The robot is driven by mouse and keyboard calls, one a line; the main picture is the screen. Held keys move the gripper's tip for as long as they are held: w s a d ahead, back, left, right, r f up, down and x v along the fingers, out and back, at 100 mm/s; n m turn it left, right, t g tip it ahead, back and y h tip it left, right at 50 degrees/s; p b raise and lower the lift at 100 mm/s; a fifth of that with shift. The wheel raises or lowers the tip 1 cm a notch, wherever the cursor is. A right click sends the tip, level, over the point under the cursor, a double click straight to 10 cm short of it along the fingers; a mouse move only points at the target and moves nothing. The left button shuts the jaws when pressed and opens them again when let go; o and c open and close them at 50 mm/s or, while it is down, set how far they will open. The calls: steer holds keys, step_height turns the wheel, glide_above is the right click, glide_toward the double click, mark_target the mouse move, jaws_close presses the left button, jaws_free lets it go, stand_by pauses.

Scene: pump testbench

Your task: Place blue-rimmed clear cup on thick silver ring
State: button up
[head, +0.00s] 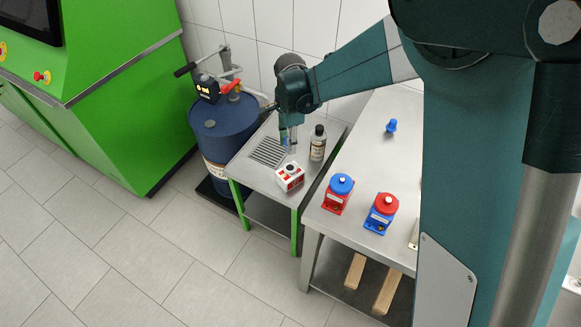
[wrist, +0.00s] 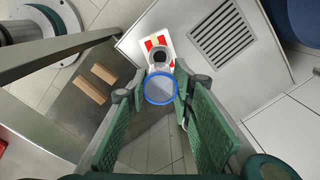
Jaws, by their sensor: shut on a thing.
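My gripper (wrist: 160,95) is shut on the blue-rimmed clear cup (wrist: 162,88), which sits between its green fingertips with its round rim facing the wrist camera. In the head view my gripper (head: 289,137) points down over the small metal table, just left of the dark-capped bottle. The cup is too small there to make out well. In the wrist view a round grey thing with a dark centre (wrist: 160,57) shows just beyond the cup; I cannot tell whether it is the bottle top or a ring. I cannot clearly pick out the thick silver ring.
The small table (head: 249,176) carries a slotted grille (head: 268,152), a red-and-white box (head: 289,177) and the bottle (head: 317,143). A blue barrel (head: 222,130) stands at its left. The larger table at right holds a red unit (head: 338,194) and a blue unit (head: 382,213).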

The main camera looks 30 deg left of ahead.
steer(key=shift+f, duration=0.2)
steer(key=b, duration=0.1)
glide_above(290, 167)
steer(key=shift+f, duration=3.05)
steer(key=shift+f, duration=0.1)
steer(key=shift+f+b, duration=0.65)
steer(key=shift+f, duration=1.1)
steer(key=shift+f, duration=0.15)
steer(key=o, duration=0.9)
step_height(290, 167, up, 12)
steer(key=shift+r+p, duration=0.15)
steer(key=shift+p, duration=1.05)
